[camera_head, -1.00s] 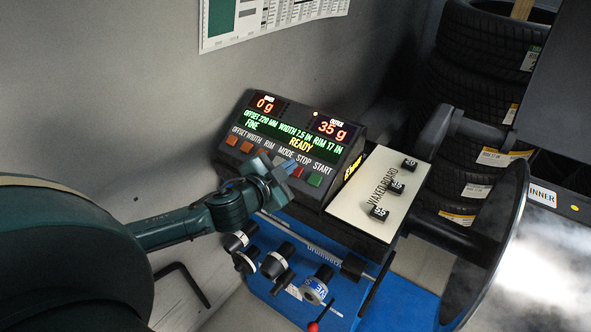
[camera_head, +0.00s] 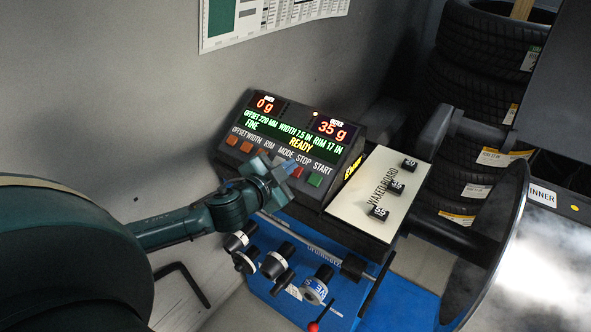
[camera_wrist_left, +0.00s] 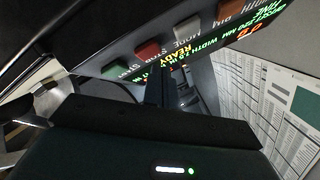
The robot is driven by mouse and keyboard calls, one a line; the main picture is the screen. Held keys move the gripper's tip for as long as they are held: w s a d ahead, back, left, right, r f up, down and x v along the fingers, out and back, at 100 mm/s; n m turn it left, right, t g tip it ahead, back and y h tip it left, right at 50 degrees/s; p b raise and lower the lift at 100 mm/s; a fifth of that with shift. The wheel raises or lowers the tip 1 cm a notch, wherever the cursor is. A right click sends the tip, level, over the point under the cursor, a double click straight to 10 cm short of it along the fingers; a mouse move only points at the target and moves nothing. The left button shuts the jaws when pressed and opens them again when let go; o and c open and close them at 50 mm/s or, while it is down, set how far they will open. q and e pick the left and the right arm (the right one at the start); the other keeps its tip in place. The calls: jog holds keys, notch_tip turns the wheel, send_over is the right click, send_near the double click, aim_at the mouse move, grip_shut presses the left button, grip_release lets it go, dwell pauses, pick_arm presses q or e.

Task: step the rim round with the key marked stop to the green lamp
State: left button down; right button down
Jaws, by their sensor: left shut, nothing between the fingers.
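The control panel (camera_head: 285,145) reads 0 g, 35 g and READY. Its red stop key (camera_head: 298,172) sits between the mode key and the green start key (camera_head: 316,180); the stop key also shows in the left wrist view (camera_wrist_left: 147,50). The rim (camera_head: 492,250) is at the right.
A white board (camera_head: 375,195) with three black weights adjoins the panel. Black knobs (camera_head: 278,262) and a red-tipped lever (camera_head: 314,326) stand on the blue machine below. Stacked tyres (camera_head: 485,60) stand behind; a chart (camera_head: 275,15) hangs on the wall.

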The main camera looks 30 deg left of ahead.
pick_arm(q)
jog(key=shift+f, duration=0.15)
jog(key=shift+w+f, duration=0.2)
dwell(0.3)
